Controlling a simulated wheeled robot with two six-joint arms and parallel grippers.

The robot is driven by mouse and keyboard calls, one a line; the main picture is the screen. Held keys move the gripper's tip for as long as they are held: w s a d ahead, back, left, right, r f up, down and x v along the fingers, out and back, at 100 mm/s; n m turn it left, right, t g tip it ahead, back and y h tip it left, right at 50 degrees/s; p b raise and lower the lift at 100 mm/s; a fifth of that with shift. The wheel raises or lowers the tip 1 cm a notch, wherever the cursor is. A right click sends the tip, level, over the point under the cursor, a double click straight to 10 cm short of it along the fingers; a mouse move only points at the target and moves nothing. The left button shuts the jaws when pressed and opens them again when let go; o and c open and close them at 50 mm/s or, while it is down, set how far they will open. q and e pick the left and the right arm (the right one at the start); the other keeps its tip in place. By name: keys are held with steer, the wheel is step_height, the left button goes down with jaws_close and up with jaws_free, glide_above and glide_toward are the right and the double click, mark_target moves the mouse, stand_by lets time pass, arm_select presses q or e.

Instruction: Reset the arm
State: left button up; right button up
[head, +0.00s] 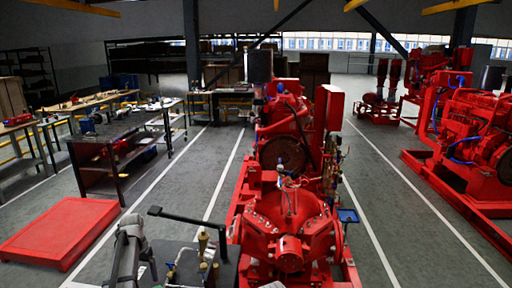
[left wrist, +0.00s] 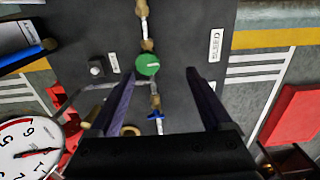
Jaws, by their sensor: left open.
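My left gripper (left wrist: 161,72) is open, its two dark fingers spread with nothing held between them. Past the fingers, a green round knob (left wrist: 148,65) on a line of brass fittings (left wrist: 146,45) shows in the gap. A blue-handled valve (left wrist: 156,115) is on the same line, nearer the gripper. The fittings lie over a dark panel top; whether the fingers touch anything cannot be told. In the head view my left arm rises at the bottom left, beside brass fittings (head: 203,242). My right gripper is not in view.
A red pumpset (head: 290,225) stands close on the right of my left arm. A white dial gauge (left wrist: 28,150) is at the left wrist view's lower left. A red platform (head: 62,230) and a dark workbench (head: 110,155) are to the left. Marked floor lanes between are clear.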

arm_select(q)
steer(key=s+d+m, duration=0.1)
steer(key=s+d, duration=1.2)
steer(key=d, duration=0.3)
steer(key=s+d+m+y, duration=0.1)
steer(key=s+d, duration=1.2)
steer(key=d, duration=0.4)
steer(key=shift+s+d+r+m, duration=0.15)
steer(key=shift+d+m, duration=0.1)
steer(key=shift+m, duration=0.15)
